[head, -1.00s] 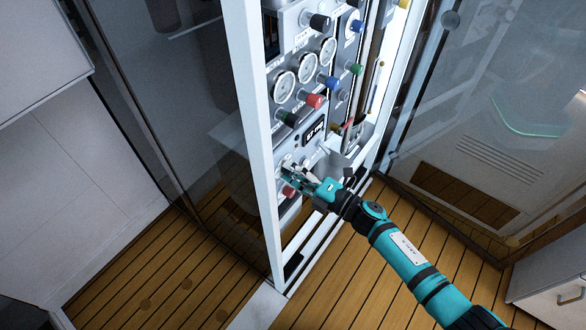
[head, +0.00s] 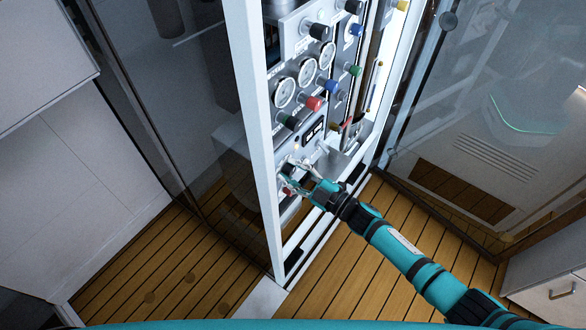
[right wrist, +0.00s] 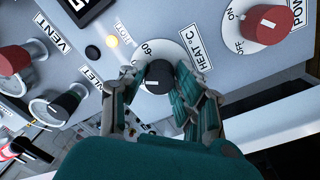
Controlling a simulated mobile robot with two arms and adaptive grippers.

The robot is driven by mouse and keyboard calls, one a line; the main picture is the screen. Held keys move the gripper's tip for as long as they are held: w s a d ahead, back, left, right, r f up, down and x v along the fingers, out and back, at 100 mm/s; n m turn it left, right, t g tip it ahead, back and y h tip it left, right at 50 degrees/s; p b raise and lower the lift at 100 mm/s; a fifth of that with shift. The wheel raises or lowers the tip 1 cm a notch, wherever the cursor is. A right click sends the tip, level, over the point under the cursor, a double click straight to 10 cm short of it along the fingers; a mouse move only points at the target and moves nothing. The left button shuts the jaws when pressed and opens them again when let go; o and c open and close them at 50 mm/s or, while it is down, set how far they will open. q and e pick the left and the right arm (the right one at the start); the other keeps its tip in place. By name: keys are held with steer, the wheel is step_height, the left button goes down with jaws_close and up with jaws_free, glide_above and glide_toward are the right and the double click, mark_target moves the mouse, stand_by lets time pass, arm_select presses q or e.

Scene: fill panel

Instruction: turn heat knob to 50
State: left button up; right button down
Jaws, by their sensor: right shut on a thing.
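The heat knob (right wrist: 158,78) is dark with a white pointer line and sits on a white round dial marked with numbers, "60" among them, beside the label "HEAT °C" (right wrist: 199,46). My right gripper (right wrist: 160,90) has its fingers on both sides of the knob, shut on it, in the right wrist view. In the head view my right gripper (head: 290,178) is at the lower part of the panel (head: 296,146) and hides the knob. Which number the pointer meets cannot be read clearly. My left gripper is not in view.
A red power knob (right wrist: 268,22) with ON and OFF marks is close to the heat knob. Vent (right wrist: 14,60) and other valve knobs lie on the other side. A small light (right wrist: 112,41) glows. The cabinet's white frame post (head: 256,130) stands left of my arm.

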steer(key=shift+m, duration=1.2)
steer(key=shift+f+p, duration=0.1)
steer(key=shift+p, duration=0.2)
steer(key=c, duration=1)
jaws_free()
steer(key=v, duration=1.2)
